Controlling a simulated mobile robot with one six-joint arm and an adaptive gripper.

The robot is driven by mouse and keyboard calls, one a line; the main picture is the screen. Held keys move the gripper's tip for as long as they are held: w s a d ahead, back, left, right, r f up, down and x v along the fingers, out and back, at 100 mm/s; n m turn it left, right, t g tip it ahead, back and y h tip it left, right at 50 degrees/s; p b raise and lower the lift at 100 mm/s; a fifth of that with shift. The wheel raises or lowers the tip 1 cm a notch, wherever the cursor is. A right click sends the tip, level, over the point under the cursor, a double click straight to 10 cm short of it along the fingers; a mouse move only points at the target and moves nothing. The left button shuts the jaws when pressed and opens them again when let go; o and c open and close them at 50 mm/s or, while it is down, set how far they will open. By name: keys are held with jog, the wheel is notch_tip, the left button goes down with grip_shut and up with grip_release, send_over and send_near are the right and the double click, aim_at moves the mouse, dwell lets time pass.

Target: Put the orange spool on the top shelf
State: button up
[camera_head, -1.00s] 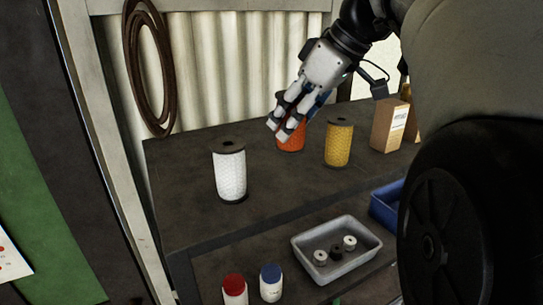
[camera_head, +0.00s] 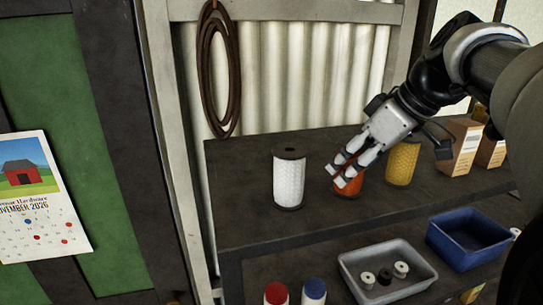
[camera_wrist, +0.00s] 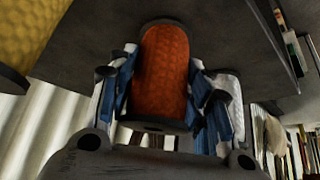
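The orange spool (camera_head: 350,184) is on the dark top shelf (camera_head: 240,204), between the white spool (camera_head: 289,180) and the yellow spool (camera_head: 402,162). Its base looks level with theirs and appears to touch the shelf. My gripper (camera_head: 342,170) comes down from the upper right and hides much of the spool's upper part. In the wrist view the orange spool (camera_wrist: 163,70) lies between the fingers, its dark end cap towards the camera. The blue-padded fingers close in on both sides of it and appear to touch it.
Cardboard boxes (camera_head: 460,146) stand right of the yellow spool. The lower shelf holds a grey tray (camera_head: 350,272) with small spools, a blue bin (camera_head: 470,262) and red-lidded and blue-lidded jars. A brown coil (camera_head: 218,70) hangs behind. The shelf's left end is clear.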

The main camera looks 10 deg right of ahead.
jog(key=o, duration=0.4)
jog(key=shift+o, duration=0.2)
jog(key=shift+s+d+r, duration=0.1)
jog(key=shift+d+r, duration=0.05)
jog(key=shift+r, duration=0.35)
jog(key=p+v, duration=0.1)
jog(key=v, duration=1)
jog(key=shift+r, duration=0.15)
